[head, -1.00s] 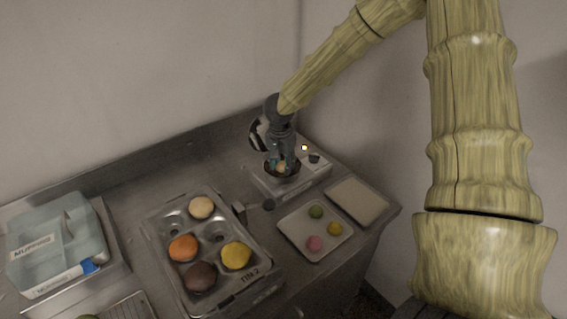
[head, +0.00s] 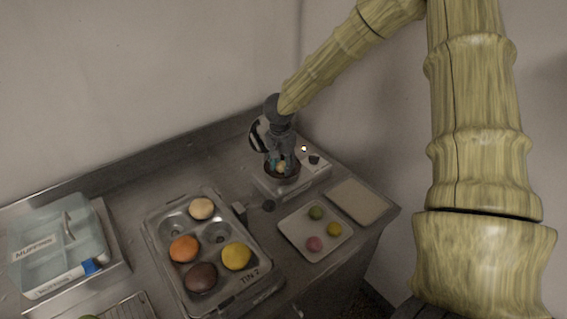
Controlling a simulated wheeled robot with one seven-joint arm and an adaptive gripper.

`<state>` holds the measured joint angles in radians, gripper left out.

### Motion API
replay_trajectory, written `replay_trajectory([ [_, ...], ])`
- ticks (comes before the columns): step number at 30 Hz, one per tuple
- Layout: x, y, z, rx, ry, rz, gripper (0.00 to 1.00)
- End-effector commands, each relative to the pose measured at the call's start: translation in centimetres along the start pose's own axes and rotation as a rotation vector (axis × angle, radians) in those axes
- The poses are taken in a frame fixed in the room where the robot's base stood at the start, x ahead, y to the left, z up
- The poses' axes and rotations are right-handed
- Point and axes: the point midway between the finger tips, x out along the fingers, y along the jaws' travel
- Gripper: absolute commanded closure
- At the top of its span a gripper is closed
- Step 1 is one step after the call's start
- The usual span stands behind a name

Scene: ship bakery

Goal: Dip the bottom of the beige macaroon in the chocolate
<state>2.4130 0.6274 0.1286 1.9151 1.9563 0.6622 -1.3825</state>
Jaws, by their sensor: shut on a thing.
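The beige macaroon (head: 281,168) is between the fingers of my gripper (head: 281,164), which is shut on it. It is at the dark round pot (head: 282,178) on the pale warmer unit at the back right of the counter. The macaroon's underside is hidden by the pot's rim, and I cannot tell whether it touches the chocolate. The chocolate itself is hard to make out inside the dark pot.
A plate (head: 294,235) with green, yellow and pink macaroons lies in front of the warmer. An empty pale tray (head: 358,201) is right of it. A muffin tin (head: 224,292) with several muffins is left. A blue-grey box (head: 62,245) stands far left.

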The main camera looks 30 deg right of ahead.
Motion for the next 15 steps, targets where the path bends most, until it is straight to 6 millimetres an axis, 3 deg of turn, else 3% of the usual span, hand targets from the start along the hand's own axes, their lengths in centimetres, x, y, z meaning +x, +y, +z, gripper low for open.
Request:
replay_trajectory([
  [15, -1.3, -0.1, -0.2, 0.000, 0.000, 0.000, 0.74],
])
